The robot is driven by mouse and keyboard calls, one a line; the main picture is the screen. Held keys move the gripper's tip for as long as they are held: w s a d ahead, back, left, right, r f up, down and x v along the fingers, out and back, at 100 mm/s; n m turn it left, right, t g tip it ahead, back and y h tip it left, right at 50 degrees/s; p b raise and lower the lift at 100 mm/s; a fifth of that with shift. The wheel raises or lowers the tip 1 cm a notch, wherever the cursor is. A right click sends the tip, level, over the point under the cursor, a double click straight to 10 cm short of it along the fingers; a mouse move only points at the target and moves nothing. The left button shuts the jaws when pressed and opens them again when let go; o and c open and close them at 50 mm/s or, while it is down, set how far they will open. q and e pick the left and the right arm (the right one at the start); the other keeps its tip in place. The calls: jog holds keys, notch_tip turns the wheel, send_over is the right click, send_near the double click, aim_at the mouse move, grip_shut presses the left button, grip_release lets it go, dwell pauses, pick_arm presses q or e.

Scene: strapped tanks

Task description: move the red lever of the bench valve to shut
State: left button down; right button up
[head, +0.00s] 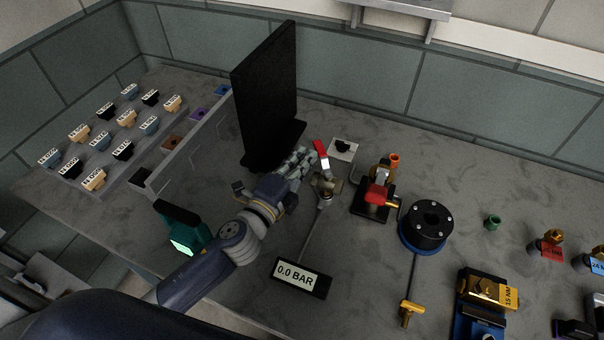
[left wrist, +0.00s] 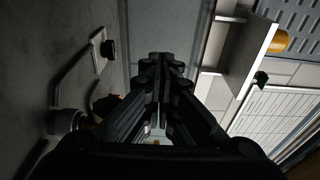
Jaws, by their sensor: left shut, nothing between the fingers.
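The red lever (head: 320,150) stands up from the bench valve (head: 325,186), tilted towards the back of the bench. The valve sits on a thin pipe behind the 0.0 BAR display (head: 301,278). My left gripper (head: 308,157) is just left of the lever, with its fingertips close to it; I cannot tell whether they touch. Its fingers are shut with nothing between them, as the left wrist view (left wrist: 162,78) also shows. I cannot make out the red lever in that view. My right gripper is not in view.
A black monitor (head: 265,95) stands directly behind my left gripper. A white plate with a black knob (head: 343,148) is just right of the lever. A red and brass fitting (head: 377,193) and a black round flange (head: 430,222) stand further right. A teal device (head: 183,232) is near my left forearm.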

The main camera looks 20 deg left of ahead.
pick_arm(q)
jog(key=shift+x, duration=0.8)
jog(key=shift+w+d, duration=0.55)
jog(key=shift+w, duration=0.05)
jog(key=shift+w+d, duration=0.1)
